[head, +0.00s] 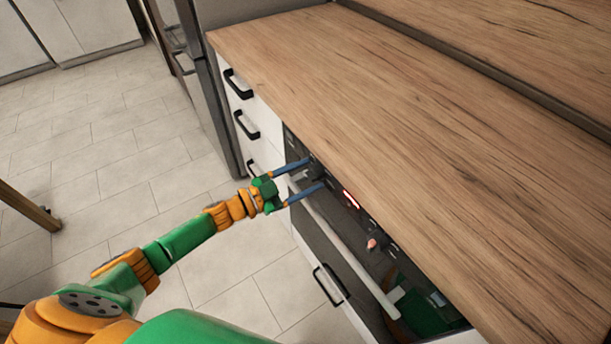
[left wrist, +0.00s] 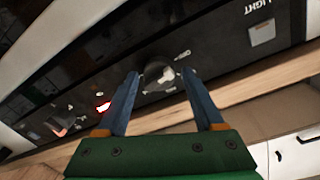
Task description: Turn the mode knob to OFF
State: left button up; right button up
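The oven's control panel (left wrist: 205,60) is black and glossy, set under the counter edge. A second knob (left wrist: 60,126) is farther left, past a red display (left wrist: 103,107). I cannot read a mode or OFF label on either. My left gripper (head: 316,172) is open at the panel's far end, its blue fingers on either side of the first knob. I cannot tell whether they touch it. My right gripper is not in view.
The wooden countertop (head: 400,130) overhangs just above the panel. The oven door's long handle bar (head: 345,250) runs below it. White drawers with black handles (head: 246,125) are beyond. A square button marked LIGHT (left wrist: 262,34) is on the panel.

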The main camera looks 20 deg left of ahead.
pick_arm(q)
jog(key=shift+o, duration=0.2)
jog(key=v, duration=0.7)
jog(key=s+a+f+n+g+y+p, duration=0.1)
jog(key=s+a+f+n+y, duration=0.2)
jog(key=f, duration=0.5)
jog(key=s+a+f+n+g+y+p, duration=0.1)
jog(key=s+f+n+g+y, duration=0.1)
jog(key=s+f+y, duration=0.4)
jog(key=s+a+f+n+g+y+p, duration=0.1)
jog(key=s+a+f+n+y, duration=0.15)
jog(key=f, duration=0.65)
jog(key=s+d+f+n+g, duration=0.1)
jog(key=s+d+f+g, duration=0.2)
jog(key=s, duration=0.8)
jog(key=s+d+f+n+g+p, duration=0.1)
jog(key=s+d+f+g, duration=0.2)
jog(key=s, duration=0.8)
notch_tip(320, 180, down, 3)
jog(key=shift+s+d+r+n+g, duration=0.25)
jog(key=shift+n+g, duration=0.1)
jog(key=shift+g, duration=0.85)
